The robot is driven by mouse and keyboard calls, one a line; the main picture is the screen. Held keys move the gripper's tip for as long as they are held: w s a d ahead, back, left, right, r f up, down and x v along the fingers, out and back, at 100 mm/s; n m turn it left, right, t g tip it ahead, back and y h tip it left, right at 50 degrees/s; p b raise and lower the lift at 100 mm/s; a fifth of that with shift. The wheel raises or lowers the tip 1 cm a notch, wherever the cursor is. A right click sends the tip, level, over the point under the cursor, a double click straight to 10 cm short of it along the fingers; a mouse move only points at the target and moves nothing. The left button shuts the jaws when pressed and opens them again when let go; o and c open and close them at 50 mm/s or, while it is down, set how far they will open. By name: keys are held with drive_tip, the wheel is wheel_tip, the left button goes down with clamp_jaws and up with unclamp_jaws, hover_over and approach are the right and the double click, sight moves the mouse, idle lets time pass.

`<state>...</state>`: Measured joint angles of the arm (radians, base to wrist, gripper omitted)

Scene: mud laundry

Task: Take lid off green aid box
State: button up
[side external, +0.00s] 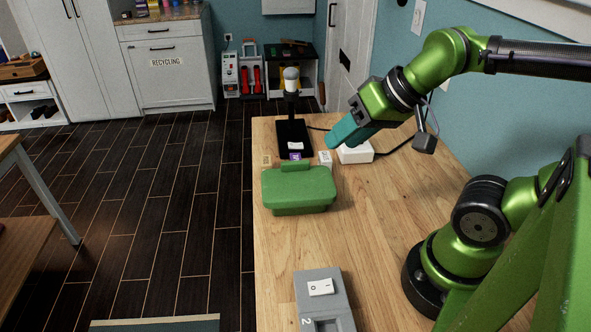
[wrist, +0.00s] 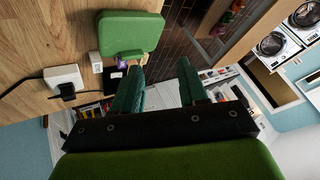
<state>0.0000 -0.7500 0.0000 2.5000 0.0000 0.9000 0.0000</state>
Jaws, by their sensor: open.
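The green aid box (side external: 298,187) stands on the wooden table, with its green lid (side external: 290,181) on top. In the wrist view the box (wrist: 130,34) is at the upper left, beyond my fingers. My gripper (side external: 331,142) is in the air above and behind the box, near the white adapter. Its teal fingers are apart and empty in the wrist view (wrist: 160,75). The gripper does not touch the box. How the lid is fastened cannot be seen.
A black stand (side external: 293,137) with a white-topped post is behind the box, with small boxes (side external: 325,158) near it. A white adapter (side external: 356,153) with a black cable lies behind right. A grey switch box (side external: 322,296) is at the front. Table right of the box is clear.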

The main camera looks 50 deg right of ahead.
drive_tip(key=shift+o, duration=0.4)
drive_tip(key=n+g+h, duration=0.2)
drive_tip(key=n+g, duration=0.5)
drive_tip(key=n, duration=0.6)
hover_over(299, 162)
wheel_tip(299, 162, down, 17)
drive_tip(key=shift+f, duration=0.2)
drive_tip(key=shift+c, duration=0.2)
clamp_jaws()
